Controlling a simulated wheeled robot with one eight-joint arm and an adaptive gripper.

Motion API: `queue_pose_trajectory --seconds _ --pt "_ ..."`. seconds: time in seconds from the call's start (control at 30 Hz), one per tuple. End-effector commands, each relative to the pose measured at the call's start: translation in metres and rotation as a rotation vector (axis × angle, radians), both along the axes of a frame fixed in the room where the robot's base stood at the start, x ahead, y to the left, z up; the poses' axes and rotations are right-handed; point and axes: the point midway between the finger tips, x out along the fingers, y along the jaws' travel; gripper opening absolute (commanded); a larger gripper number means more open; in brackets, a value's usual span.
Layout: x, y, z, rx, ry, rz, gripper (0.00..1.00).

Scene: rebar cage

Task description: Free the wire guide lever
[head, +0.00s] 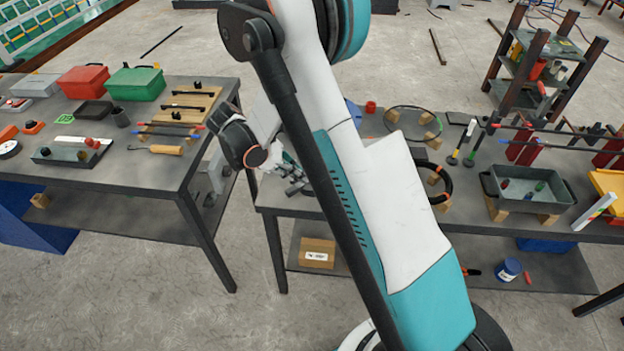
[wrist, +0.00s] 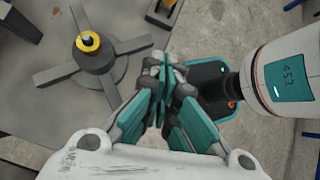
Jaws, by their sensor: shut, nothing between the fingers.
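My gripper (wrist: 162,72) is shut and empty in the wrist view, its teal fingers pressed together. A grey round hub (wrist: 102,62) with flat radiating arms lies on the grey table to the upper left of the fingertips, apart from them. A yellow ring (wrist: 89,42) with a dark centre sits on top of the hub. I cannot pick out a wire guide lever with certainty in either view. In the head view my arm covers the middle and hides most of my gripper, which is near the left end of the right table (head: 400,212).
The left table (head: 110,172) holds a red box (head: 82,82), a green box (head: 135,84) and a tool board (head: 187,108). The right table holds a grey tray (head: 528,190) and black rings. A gap with bare floor separates the tables. A cardboard box (head: 317,252) sits below.

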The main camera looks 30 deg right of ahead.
Motion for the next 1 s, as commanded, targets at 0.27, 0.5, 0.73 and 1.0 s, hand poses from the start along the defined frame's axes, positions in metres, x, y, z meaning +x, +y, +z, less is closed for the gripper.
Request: queue_pose_trajectory --seconds 0.27,0.5,0.73,1.0 --pt "-0.018 -0.031 -0.042 -0.001 -0.002 -0.002 0.0" --pt "-0.033 -0.059 -0.062 0.0 -0.002 -0.004 0.0" --pt "-0.041 -0.079 -0.049 0.0 0.0 -0.002 0.0" --pt "-0.042 -0.083 -0.046 0.0 -0.001 0.001 0.0"
